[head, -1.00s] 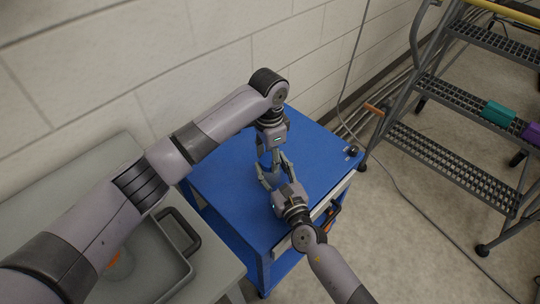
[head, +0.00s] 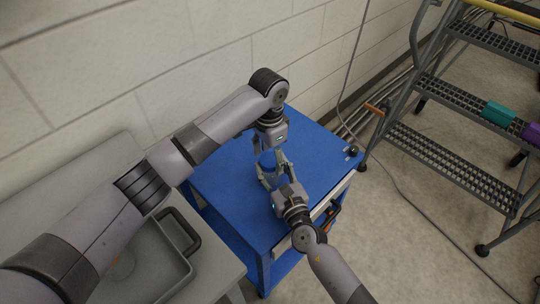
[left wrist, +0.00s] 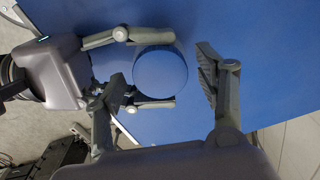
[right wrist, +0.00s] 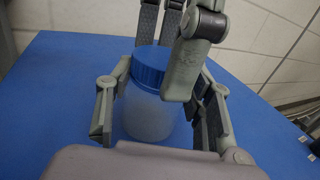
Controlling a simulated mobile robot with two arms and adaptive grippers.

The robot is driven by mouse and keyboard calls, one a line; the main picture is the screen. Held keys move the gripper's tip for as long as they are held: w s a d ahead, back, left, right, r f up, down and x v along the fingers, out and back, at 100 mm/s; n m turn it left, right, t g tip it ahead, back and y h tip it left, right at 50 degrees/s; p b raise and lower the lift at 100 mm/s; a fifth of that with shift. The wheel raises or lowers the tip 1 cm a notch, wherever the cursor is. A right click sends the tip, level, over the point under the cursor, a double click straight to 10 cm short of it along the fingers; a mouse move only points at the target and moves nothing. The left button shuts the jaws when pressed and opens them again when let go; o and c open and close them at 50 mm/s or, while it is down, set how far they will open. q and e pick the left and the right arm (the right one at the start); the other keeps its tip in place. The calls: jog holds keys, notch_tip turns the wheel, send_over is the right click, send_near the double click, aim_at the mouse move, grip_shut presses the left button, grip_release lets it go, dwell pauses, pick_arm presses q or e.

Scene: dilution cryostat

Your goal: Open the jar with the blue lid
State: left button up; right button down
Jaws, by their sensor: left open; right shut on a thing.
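The jar (right wrist: 148,110) has a pale, translucent body and stands upright on the blue cart top. Its round blue lid (right wrist: 152,62) is on the jar; the lid also shows from above in the left wrist view (left wrist: 160,72). My right gripper (head: 273,178) is shut on the jar body, one finger on each side. My left gripper (head: 268,152) points down over the jar and is open, its fingers apart on either side of the lid. In the left wrist view there is a gap between the lid and the right-hand finger.
The blue cart top (head: 225,175) is clear around the jar. A grey table with a tray (head: 150,268) stands at the left. A block wall (head: 120,60) rises behind the cart. Rolling steps (head: 440,160) with a teal box (head: 498,113) stand at the right.

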pick_arm(q)
jog(key=shift+r, duration=2.3)
jog(key=shift+c, duration=0.4)
jog(key=r+m, duration=0.2)
jog(key=m, duration=0.1)
jog(key=shift+m, duration=0.3)
jog(key=m, duration=0.1)
jog(key=r+m, duration=0.1)
jog(key=shift+s+m, duration=0.1)
jog(key=shift+m, duration=0.3)
jog(key=shift+f, duration=3.8)
jog(key=shift+c, duration=0.4)
